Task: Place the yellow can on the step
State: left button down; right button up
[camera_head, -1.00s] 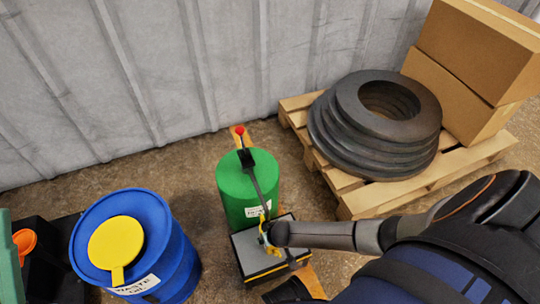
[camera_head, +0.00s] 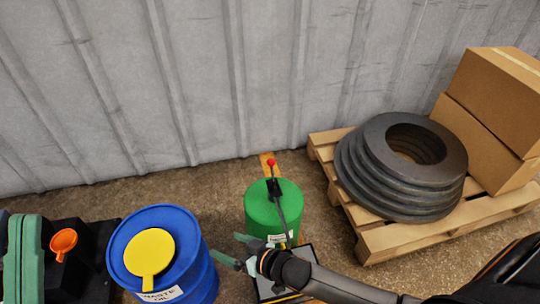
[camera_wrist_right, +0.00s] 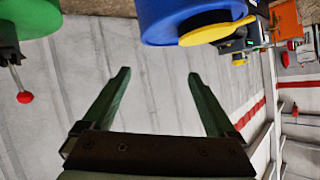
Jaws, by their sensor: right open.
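My right gripper (camera_head: 235,248) is open, its fingers apart over the floor between the blue drum and the green drum. The right wrist view shows its two green fingers with nothing between them (camera_wrist_right: 157,74). The step (camera_head: 309,262), a low grey-topped block with a dark side, is in front of the green drum, largely hidden by my right wrist and forearm.
The green drum (camera_head: 263,211) has a red-knobbed lever. The blue waste-oil drum (camera_head: 198,262) has a yellow lid (camera_head: 150,252). A wooden pallet (camera_head: 385,245) carries black rings (camera_head: 362,185) and boxes (camera_head: 497,90). A corrugated wall (camera_head: 200,80) closes the back.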

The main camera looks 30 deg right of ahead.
notch_tip(320, 180, up, 17)
jog(key=s+a+n+t+y, duration=0.1)
jog(key=n+t+y, duration=0.2)
jog(key=t, duration=0.2)
jog(key=s+d+r+n+t+y, duration=0.1)
jog(key=s+r, duration=0.3)
jog(key=r, duration=0.4)
jog(key=s+d+r+n+t+y, duration=0.2)
jog(key=s+r+n+t+y, duration=0.1)
jog(key=r, duration=0.6)
jog(key=s+d+r+n+t+y, duration=0.2)
jog(key=s+r+n, duration=0.2)
jog(key=r, duration=0.4)
jog(key=shift+s+r, duration=0.15)
jog(key=shift+s, duration=0.25)
